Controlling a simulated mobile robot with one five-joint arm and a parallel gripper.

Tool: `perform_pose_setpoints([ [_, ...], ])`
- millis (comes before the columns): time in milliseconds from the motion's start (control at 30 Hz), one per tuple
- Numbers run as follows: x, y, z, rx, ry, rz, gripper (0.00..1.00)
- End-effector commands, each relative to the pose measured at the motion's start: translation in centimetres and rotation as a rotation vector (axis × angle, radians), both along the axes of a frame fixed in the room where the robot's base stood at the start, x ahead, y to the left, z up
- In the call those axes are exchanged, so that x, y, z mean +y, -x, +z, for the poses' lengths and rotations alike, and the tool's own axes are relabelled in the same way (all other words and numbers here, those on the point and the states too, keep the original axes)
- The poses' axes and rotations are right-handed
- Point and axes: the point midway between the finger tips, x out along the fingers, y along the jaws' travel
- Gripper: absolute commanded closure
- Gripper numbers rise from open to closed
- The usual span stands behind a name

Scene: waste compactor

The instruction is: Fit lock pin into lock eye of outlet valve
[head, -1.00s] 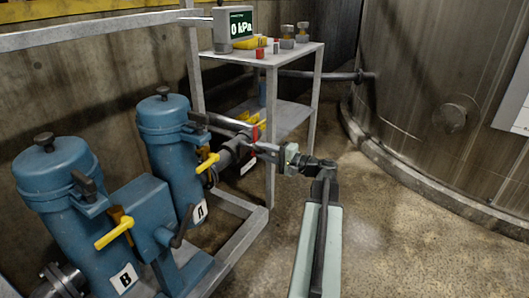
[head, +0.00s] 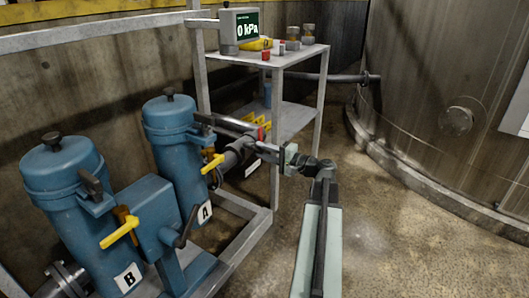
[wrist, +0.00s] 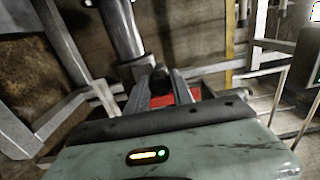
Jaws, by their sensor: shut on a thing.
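My gripper (head: 262,143) reaches left from my arm to the pipework beside the blue filter housing marked A (head: 171,133). Its jaws are shut on a small red part, which I take for the lock pin (head: 261,134). In the wrist view, red (wrist: 160,100) shows between and behind the dark fingers (wrist: 166,84). The grey outlet pipe and valve (head: 236,153) lie just left of the fingertips. A dark pipe (wrist: 122,28) rises beyond the fingers in the wrist view. I cannot make out the lock eye, nor whether the pin touches the valve.
A second blue housing marked B (head: 62,175) stands at the left, with yellow handles (head: 118,232) nearby. A metal shelf (head: 292,55) behind carries a display reading 0 kPa (head: 246,28) and small parts. A large tank (head: 440,100) stands right. The floor (head: 400,240) between is clear.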

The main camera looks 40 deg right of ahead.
Motion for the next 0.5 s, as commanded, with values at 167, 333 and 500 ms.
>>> perform_pose_setpoints([
  [167, 0.12, -0.39, 0.01, 0.000, 0.000, 0.001, 1.00],
  [333, 0.13, -0.37, 0.01, 0.000, 0.000, 0.001, 1.00],
  [500, 0.15, -0.36, 0.01, 0.000, 0.000, 0.002, 0.64],
])
